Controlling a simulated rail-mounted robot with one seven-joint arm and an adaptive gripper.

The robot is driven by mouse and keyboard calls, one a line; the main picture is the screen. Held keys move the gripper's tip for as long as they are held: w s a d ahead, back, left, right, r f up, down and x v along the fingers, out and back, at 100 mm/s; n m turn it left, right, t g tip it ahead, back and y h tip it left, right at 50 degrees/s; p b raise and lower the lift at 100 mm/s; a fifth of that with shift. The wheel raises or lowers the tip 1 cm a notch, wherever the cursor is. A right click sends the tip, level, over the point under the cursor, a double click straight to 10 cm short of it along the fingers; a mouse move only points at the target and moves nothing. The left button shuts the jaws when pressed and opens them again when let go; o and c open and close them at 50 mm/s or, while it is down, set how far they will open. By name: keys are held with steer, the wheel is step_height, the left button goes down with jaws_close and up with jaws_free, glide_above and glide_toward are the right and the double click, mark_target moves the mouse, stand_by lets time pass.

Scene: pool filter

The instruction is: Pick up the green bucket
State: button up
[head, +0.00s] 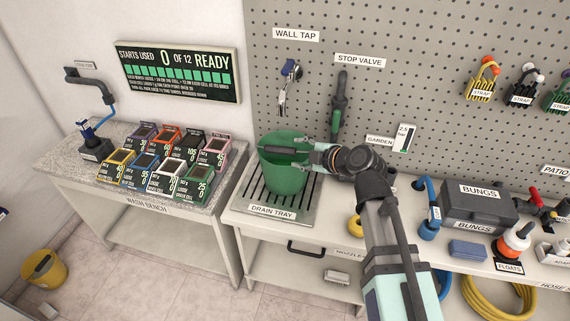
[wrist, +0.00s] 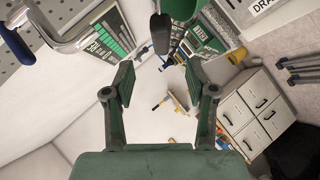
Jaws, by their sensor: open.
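The green bucket (head: 286,178) stands upright on the drain tray (head: 246,206) in the head view. My gripper (head: 270,146) reaches in from the right, with its fingers pointing left across the upper part of the bucket. The fingers overlap the bucket's rim in the picture; I cannot tell whether they touch it. In the wrist view my gripper (wrist: 160,82) is open, with nothing between its two pads.
The wash bench (head: 120,198) with several coloured boxes is at left. A bungs case (head: 478,204) and fittings crowd the bench at right.

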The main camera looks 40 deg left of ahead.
mark_target(283, 150)
steer(key=p+x, duration=0.1)
steer(key=x, duration=0.4)
steer(key=shift+p+x, duration=0.75)
steer(key=p+x, duration=0.1)
steer(key=x, duration=0.2)
steer(key=shift+a+p, duration=0.15)
steer(key=shift+p, duration=0.15)
steer(key=shift+a+f, duration=0.2)
steer(key=shift+f, duration=0.05)
steer(key=shift+r, duration=0.1)
jaws_close()
